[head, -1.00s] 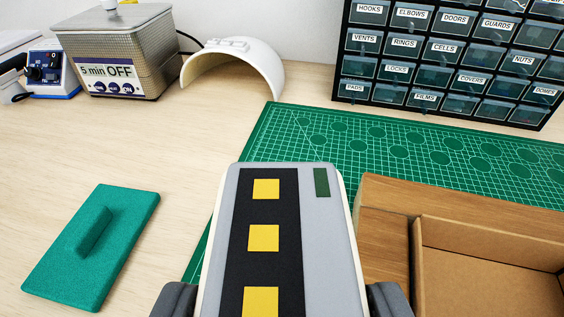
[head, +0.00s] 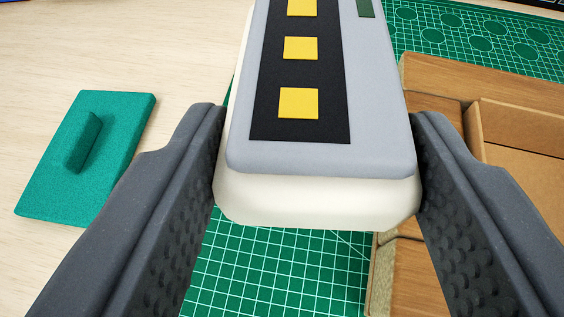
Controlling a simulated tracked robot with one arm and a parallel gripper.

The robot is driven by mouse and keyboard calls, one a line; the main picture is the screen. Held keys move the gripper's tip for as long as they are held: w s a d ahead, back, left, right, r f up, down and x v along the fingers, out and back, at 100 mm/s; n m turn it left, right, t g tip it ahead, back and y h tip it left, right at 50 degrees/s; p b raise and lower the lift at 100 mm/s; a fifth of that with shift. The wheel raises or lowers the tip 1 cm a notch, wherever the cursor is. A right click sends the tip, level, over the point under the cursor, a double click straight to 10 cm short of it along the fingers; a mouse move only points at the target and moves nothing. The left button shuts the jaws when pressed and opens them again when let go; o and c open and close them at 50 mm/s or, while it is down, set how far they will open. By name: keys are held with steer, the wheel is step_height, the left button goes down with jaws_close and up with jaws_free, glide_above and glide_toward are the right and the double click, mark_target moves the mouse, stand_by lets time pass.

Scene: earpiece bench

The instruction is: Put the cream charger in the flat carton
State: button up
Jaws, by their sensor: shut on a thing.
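The cream charger (head: 318,200) has a cream lower body and a grey top with a black strip, yellow squares and a green patch. My gripper (head: 316,120) is shut on its two long sides, one dark finger on each. It holds the charger over the green mat, left of the flat carton. The flat carton (head: 520,128), of brown cardboard, is partly in view at the right edge inside a wooden surround. The charger's far end is cut off by the top of the view.
The wooden surround (head: 440,75) stands close to the right of the charger. A green block with a raised grip (head: 115,160) lies on the pale bench at left. The green gridded cutting mat (head: 270,270) lies beneath, with bare bench further left.

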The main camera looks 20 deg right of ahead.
steer(key=shift+w+a+f+m+h, duration=0.15)
steer(key=shift+w+f+h, duration=0.05)
steer(key=shift+w+f, duration=0.3)
steer(key=shift+w+a+f+m+h, duration=0.15)
steer(key=shift+w+f+h, duration=0.05)
steer(key=shift+w+f, duration=0.25)
steer(key=b, duration=0.2)
glide_above(279, 241)
step_height(279, 241, down, 6)
steer(key=shift+r, duration=0.2)
steer(key=shift+f+p, duration=0.4)
steer(key=shift+f, duration=1.5)
steer(key=shift+f, duration=0.15)
steer(key=o, duration=1)
steer(key=shift+f, duration=0.1)
steer(key=shift+o, duration=0.2)
steer(key=shift+f+b, duration=0.15)
steer(key=shift+b, duration=0.6)
steer(key=p+v, duration=0.2)
steer(key=v, duration=1.2)
steer(key=shift+r, duration=0.2)
